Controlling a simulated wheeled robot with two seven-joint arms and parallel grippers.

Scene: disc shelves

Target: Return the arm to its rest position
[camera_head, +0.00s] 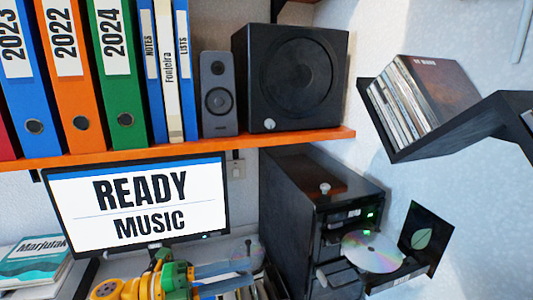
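My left arm comes in at the bottom left with yellow and green parts. Its gripper (248,266) is low in front of the monitor's lower right corner, left of the black disc tower (287,222). Its two grey-blue fingers look apart, with nothing seen between them. A shiny disc (372,252) lies at the front of the tower, apart from the gripper; what supports it is partly hidden. My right gripper is not in view.
The monitor (135,208) reads "READY MUSIC". An orange shelf (200,149) above carries binders and speakers (290,78). A black angled shelf (440,137) holds disc cases (420,95). A black square with a green leaf (425,232) is right of the disc. Books (35,260) lie lower left.

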